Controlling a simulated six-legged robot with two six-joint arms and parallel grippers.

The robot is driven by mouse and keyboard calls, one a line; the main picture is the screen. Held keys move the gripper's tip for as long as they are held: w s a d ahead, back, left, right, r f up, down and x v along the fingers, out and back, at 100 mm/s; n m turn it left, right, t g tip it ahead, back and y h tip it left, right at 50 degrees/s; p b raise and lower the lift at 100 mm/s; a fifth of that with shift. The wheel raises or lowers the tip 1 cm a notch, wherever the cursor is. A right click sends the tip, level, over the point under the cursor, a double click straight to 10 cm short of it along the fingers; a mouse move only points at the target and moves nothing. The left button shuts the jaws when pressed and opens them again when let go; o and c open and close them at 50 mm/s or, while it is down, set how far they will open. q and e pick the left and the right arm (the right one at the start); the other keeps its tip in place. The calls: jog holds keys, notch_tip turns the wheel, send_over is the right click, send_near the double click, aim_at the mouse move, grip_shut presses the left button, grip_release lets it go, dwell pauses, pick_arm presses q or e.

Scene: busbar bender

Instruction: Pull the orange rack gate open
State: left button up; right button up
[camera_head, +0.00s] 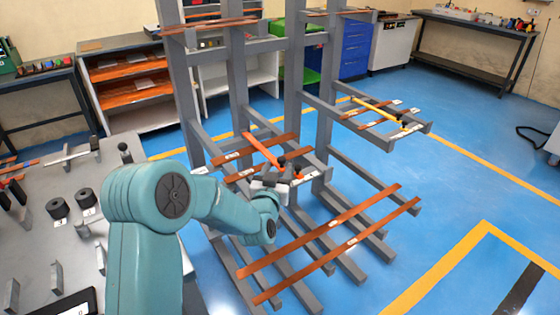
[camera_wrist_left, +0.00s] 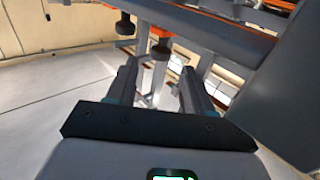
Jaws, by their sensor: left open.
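The orange rack gate (camera_head: 262,149) is a slanted orange bar across a middle arm level of the grey rack. My left gripper (camera_head: 284,174) is at the bar's near end and partly covers it. In the left wrist view my left gripper (camera_wrist_left: 158,70) is open with its two fingers apart. A dark round knob (camera_wrist_left: 161,50) with an orange top shows just beyond the fingertips, roughly between them. I cannot tell whether the fingers touch the knob. My right gripper is not in view.
The grey rack (camera_head: 236,90) holds copper bars (camera_head: 330,228) at several levels. A yellow gate bar (camera_head: 378,111) crosses the right-hand arms. A grey worktable (camera_head: 70,235) with dark cylinders stands at left. Blue floor is free at right.

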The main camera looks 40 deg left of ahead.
aim_at(281, 161)
pick_arm(q)
jog(key=shift+x, duration=1.7)
grip_shut()
jog(key=w+d+n+g+y, duration=0.2)
jog(key=w+n+y, duration=0.1)
jog(key=w, duration=0.3)
jog(key=shift+y, duration=0.5)
jog(key=shift+w, duration=0.15)
grip_release()
